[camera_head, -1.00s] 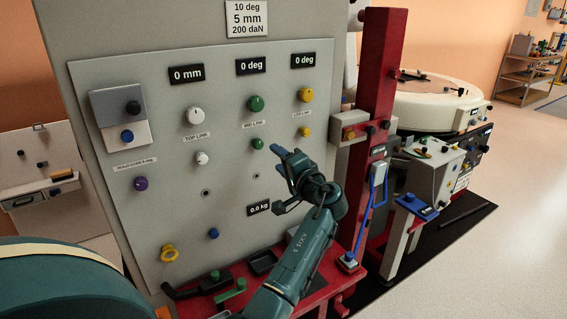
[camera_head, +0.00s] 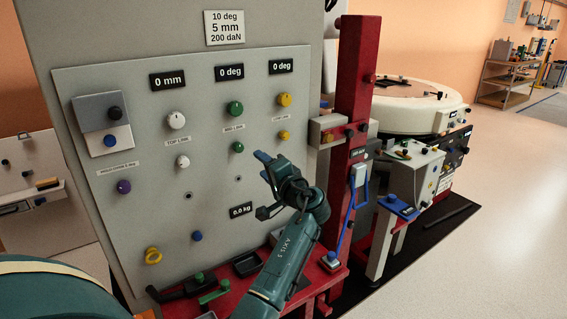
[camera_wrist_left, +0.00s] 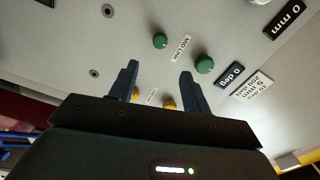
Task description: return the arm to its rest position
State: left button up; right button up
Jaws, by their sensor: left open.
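My left arm rises from the bottom of the head view, and its left gripper (camera_head: 265,166) is in front of the grey control panel (camera_head: 90,230), below the green knobs. In the left wrist view the two dark fingers of the left gripper (camera_wrist_left: 158,82) stand apart with nothing held between them. The panel's green knobs (camera_wrist_left: 204,64) and yellow knobs (camera_wrist_left: 168,103) show beyond the fingers. I cannot tell the exact gap to the panel. My right gripper is not in view.
A red table (camera_head: 318,280) with black and green handles lies below the panel. A red post (camera_head: 357,90) with a blue cable stands right of the arm. A white round machine (camera_head: 420,112) is behind it. Open floor (camera_head: 500,240) lies at the right.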

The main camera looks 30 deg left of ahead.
pick_arm(q)
jog(key=s+d+f+m+t+h, duration=0.1)
jog(key=s+d+f+h, duration=0.25)
jog(key=f, duration=0.35)
jog(key=s+d+f+m+t+h, duration=0.2)
jog(key=d+f+h, duration=0.15)
jog(key=f, duration=0.35)
jog(key=s+d+f+m+t+h, duration=0.1)
jog(key=s+d+f+h, duration=0.2)
jog(key=f, duration=0.4)
jog(key=s+d+f+n+h, duration=0.1)
jog(key=s+d+f+h, duration=0.1)
jog(key=s+d, duration=0.4)
jog(key=s+d+f+n+h, duration=0.1)
jog(key=s+d+f+h, duration=0.1)
jog(key=s+d+h, duration=0.2)
jog(key=s+d+f+h+p, duration=0.1)
jog(key=s+d+f+h, duration=0.1)
jog(key=s+d+h, duration=0.2)
jog(key=s+d, duration=0.3)
jog(key=s, duration=0.3)
jog(key=shift+s+d+f+n, duration=0.2)
jog(key=shift+d+n, duration=0.15)
jog(key=shift+n, duration=0.05)
